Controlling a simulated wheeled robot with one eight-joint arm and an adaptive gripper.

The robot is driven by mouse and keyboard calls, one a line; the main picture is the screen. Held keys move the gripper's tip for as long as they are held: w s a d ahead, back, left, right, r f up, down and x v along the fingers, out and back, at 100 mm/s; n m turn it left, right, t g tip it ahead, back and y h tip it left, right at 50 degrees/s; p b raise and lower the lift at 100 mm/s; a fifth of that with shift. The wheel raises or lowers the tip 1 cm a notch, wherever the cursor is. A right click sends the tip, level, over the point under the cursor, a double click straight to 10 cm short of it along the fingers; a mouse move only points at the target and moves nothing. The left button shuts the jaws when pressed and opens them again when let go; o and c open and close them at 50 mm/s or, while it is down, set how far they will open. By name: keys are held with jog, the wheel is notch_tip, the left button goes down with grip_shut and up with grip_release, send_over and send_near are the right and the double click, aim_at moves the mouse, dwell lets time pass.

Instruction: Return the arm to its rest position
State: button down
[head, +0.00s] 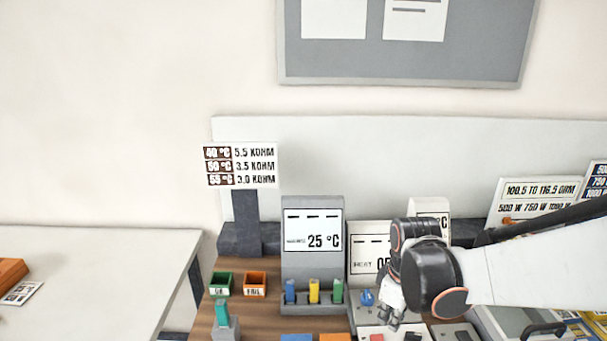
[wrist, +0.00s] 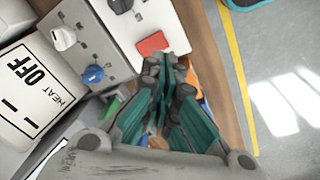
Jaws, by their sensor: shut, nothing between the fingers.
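My arm reaches in from the right in the head view, with its dark wrist joints over the right half of the workbench.
A blue knob (wrist: 94,74) and a white knob (wrist: 64,38) stand out beside the gripper. A 25 °C display unit (head: 313,240), a green bin (head: 221,284) and an orange bin (head: 255,284) are left of the arm. The left table (head: 100,265) is mostly clear.

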jog(key=s+r+m+t+b, duration=0.2)
jog(key=s+r+m+t, duration=0.3)
jog(key=s+r+m, duration=0.4)
jog(key=s, duration=0.4)
jog(key=shift+r+m+t, duration=0.2)
jog(key=shift+m+t, duration=0.2)
